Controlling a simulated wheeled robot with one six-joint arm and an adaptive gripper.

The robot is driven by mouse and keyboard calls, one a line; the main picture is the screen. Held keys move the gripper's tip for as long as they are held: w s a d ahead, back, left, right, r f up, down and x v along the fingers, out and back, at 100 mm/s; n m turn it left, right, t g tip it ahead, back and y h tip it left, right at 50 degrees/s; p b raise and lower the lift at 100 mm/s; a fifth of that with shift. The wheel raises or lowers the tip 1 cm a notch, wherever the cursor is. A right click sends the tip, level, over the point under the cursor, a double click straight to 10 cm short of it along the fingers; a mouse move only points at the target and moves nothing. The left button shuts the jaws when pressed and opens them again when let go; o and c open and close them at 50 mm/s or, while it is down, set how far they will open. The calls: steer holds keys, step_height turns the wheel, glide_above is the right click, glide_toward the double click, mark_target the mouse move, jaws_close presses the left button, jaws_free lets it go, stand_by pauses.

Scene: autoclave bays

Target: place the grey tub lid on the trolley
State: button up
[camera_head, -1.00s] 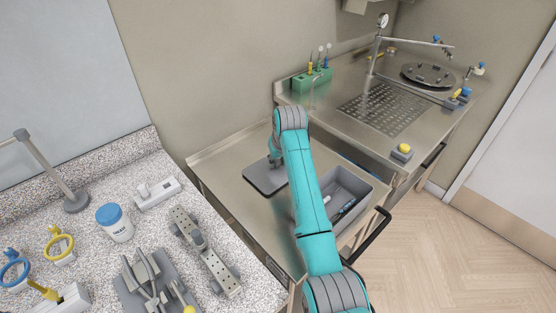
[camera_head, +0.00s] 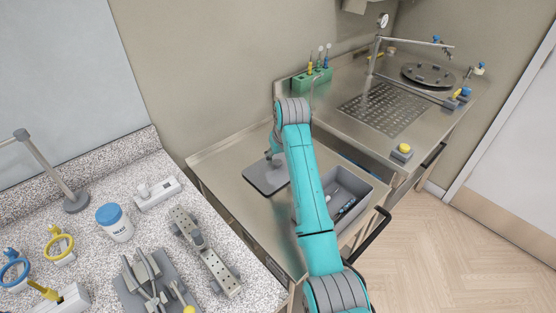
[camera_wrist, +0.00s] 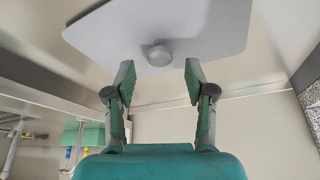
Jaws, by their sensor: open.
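The grey tub lid (camera_head: 264,180) lies flat on the steel trolley top (camera_head: 232,160), left of the open grey tub (camera_head: 370,194). In the wrist view the lid (camera_wrist: 195,28) fills the upper part, with its round knob (camera_wrist: 158,55) showing. My gripper (camera_wrist: 158,72) is open and empty, its two fingertips apart on either side of the knob's line, with a gap to the knob. In the head view my gripper (camera_head: 274,160) is just above the lid, and my arm partly hides the lid and the tub.
The tub holds a few small items. A steel counter with a perforated plate (camera_head: 384,108), a green rack (camera_head: 311,80) and a yellow button (camera_head: 402,150) stands behind right. A speckled counter (camera_head: 150,215) with a white jar (camera_head: 115,222) and tools is at left.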

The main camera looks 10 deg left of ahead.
steer(key=v, duration=0.9)
steer(key=shift+r, duration=0.2)
steer(key=shift+s, duration=0.1)
